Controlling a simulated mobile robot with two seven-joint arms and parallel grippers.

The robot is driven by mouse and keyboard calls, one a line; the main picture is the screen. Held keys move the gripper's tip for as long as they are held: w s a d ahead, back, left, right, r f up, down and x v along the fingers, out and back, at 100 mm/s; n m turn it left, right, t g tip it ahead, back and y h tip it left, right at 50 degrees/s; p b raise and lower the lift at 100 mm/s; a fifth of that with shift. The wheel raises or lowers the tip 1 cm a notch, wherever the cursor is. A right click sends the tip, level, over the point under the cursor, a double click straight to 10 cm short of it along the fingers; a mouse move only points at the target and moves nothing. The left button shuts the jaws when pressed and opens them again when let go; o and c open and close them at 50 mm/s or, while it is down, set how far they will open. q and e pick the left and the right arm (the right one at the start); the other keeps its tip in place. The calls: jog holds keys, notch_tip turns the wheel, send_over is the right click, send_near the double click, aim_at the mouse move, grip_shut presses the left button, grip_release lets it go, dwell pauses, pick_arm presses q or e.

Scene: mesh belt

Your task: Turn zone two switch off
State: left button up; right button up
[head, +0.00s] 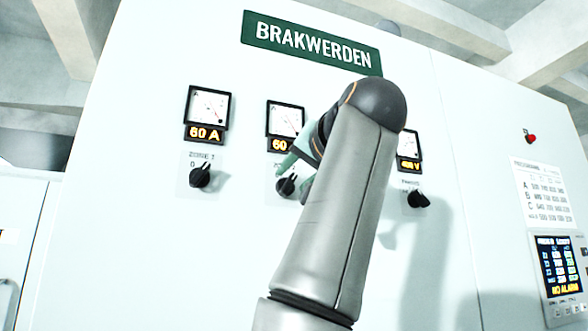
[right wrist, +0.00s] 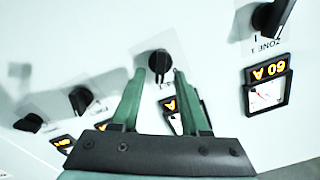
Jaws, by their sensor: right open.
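The zone two switch (head: 286,185) is a black rotary knob on the white panel, under the second meter, its label mostly hidden by my right arm. In the right wrist view the same knob (right wrist: 160,63) stands between the tips of my green fingers, its grip bar roughly upright in the picture. My right gripper (head: 296,172) is open, with a finger on either side of the knob; I cannot tell whether either touches it. The right gripper also shows in the wrist view (right wrist: 159,78). My left gripper is not in view.
The zone 1 switch (head: 200,176) is left of it, under a meter (head: 207,108) reading 60 A. Another black knob (head: 418,199) is to the right. A red control (head: 531,138) and a display (head: 560,264) are far right. My arm hides the panel's middle.

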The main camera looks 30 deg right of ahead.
jog(key=shift+w, duration=0.35)
grip_shut()
dwell(0.4)
